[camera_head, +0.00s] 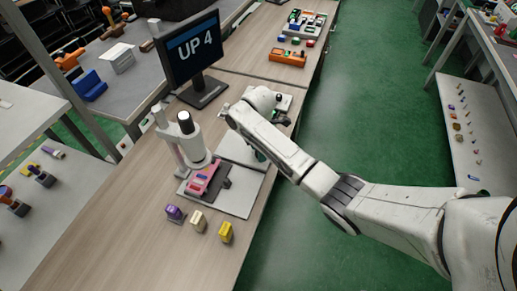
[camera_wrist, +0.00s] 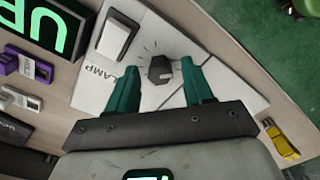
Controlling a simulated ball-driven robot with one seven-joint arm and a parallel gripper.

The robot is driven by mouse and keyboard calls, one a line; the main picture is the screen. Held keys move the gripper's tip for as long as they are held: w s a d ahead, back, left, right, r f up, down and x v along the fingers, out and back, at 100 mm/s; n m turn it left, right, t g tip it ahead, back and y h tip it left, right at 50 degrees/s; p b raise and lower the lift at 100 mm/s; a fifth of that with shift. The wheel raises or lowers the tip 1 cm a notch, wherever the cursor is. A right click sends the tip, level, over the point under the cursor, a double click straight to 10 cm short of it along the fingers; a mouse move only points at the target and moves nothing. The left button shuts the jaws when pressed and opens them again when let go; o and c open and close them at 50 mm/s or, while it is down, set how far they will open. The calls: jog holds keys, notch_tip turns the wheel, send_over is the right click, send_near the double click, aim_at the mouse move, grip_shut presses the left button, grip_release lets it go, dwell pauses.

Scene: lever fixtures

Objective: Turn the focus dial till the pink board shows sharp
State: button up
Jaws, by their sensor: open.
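The pink board (camera_head: 204,181) lies on the stage under a white microscope-like stand (camera_head: 196,150) in the head view. A monitor (camera_head: 192,50) behind it reads "UP 4". In the wrist view a dark faceted dial (camera_wrist: 160,70) with tick marks around it sits on a white panel (camera_wrist: 205,80). The word LAMP is printed near it; I cannot tell whether this is the focus dial. My gripper (camera_wrist: 159,78) is open, with its green fingers on either side of the dial and gaps visible. In the head view my arm mostly hides the gripper (camera_head: 261,155).
Purple (camera_head: 173,213), cream (camera_head: 198,222) and yellow (camera_head: 226,232) blocks stand in front of the microscope's base plate. A rocker switch (camera_wrist: 117,36) lies left of the dial in the wrist view. The green floor right of the bench is open.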

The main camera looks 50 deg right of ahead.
jog(key=shift+c, duration=0.3)
grip_shut()
